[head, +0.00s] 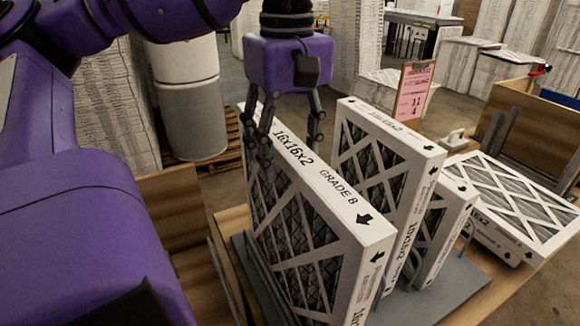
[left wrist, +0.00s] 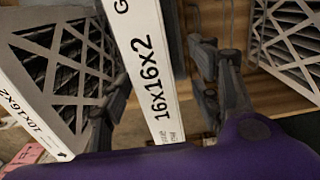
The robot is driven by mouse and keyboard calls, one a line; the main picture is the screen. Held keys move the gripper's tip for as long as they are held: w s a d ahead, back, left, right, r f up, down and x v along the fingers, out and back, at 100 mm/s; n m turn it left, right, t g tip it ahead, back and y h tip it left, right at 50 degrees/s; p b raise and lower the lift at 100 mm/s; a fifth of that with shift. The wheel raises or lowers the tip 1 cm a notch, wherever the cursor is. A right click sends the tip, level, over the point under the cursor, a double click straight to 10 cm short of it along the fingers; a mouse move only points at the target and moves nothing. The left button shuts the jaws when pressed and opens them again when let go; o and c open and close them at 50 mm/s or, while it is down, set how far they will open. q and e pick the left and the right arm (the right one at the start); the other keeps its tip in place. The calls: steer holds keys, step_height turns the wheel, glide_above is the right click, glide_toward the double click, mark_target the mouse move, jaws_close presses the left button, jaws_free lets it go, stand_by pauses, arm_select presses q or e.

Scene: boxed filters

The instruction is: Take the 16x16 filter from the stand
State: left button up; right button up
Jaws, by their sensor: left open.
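The 16x16x2 filter (head: 322,188), a white-framed panel with a black pleated face and "GRADE 8" on its top, stands upright at the left of the grey stand (head: 452,287). My left gripper (head: 290,142) is above its far top corner, open, with fingers on either side of the top edge. In the left wrist view the labelled edge of the filter (left wrist: 152,72) lies between the two open fingers (left wrist: 163,98), with visible gaps at both sides. Its lower part in the stand is partly hidden. My right gripper is not in view.
Another filter (head: 388,140) stands upright just right of it, with a smaller one (head: 447,225) beyond. One more filter (head: 522,205) lies flat at the right. A pink sign (head: 412,92) stands behind. A wooden board (head: 172,205) rises at the left.

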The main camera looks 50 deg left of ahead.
arm_select(q)
steer(key=f, duration=0.5)
steer(key=shift+w, duration=0.35)
jaws_close()
